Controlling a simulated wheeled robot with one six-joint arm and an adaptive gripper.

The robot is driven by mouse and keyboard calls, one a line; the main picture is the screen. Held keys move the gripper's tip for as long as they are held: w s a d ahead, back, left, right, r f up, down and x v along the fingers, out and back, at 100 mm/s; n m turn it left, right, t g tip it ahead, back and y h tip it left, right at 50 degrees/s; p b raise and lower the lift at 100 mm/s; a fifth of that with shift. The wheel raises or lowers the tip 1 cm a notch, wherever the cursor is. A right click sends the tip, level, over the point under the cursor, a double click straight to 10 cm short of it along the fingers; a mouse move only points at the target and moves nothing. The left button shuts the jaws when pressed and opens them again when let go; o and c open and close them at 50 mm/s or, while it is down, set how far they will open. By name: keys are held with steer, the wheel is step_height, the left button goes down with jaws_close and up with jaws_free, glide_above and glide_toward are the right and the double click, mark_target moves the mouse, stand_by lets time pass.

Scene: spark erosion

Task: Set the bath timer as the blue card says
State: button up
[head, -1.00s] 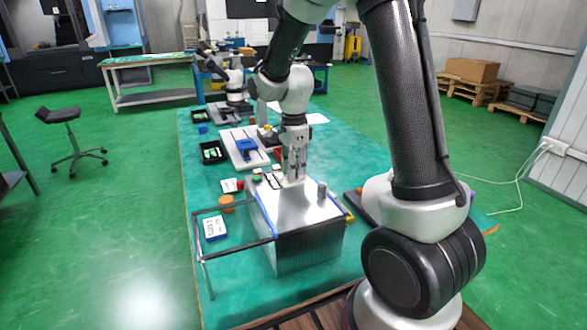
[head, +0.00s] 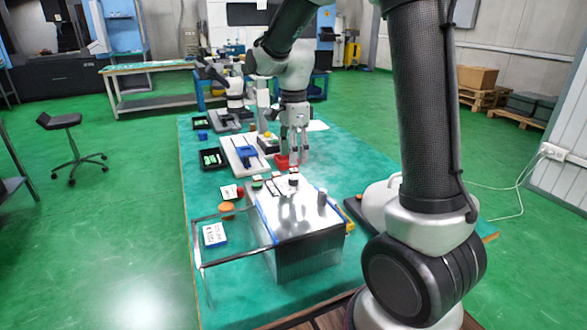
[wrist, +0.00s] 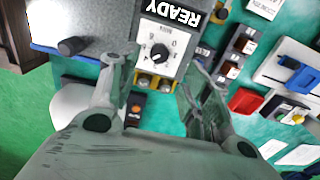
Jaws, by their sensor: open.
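In the wrist view, a black round dial (wrist: 160,53) sits on a white plate with small marks, beside a black READY sign (wrist: 172,12). The setting it points to is too small to read. My gripper (wrist: 160,65) is open, its fingers appearing to either side of the dial plate, with nothing between them. In the head view my gripper (head: 294,146) hangs beyond the metal tank (head: 300,225), near a red block (head: 287,161). A white card with a blue edge (head: 215,235) lies left of the tank; its writing is not legible here.
A clear frame (head: 232,253) stands out left of the tank. An orange disc (head: 227,209) and a black tray (head: 212,160) lie on the green table. A blue-topped fixture (head: 246,154) stands farther back. A dark knob (head: 322,197) rises at the tank's right.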

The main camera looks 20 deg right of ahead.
step_height(320, 180, up, 4)
steer(key=shift+r, duration=0.2)
stand_by(0.4)
steer(key=s+d+r+n+t, duration=0.2)
steer(key=s+d+n, duration=0.1)
steer(key=s+n, duration=0.6)
steer(key=s+d+r+n+t, duration=0.2)
steer(key=s+n, duration=0.7)
steer(key=s, duration=0.6)
steer(key=shift+s+d+r, duration=0.3)
steer(key=shift+d+r, duration=0.25)
steer(key=shift+d, duration=0.4)
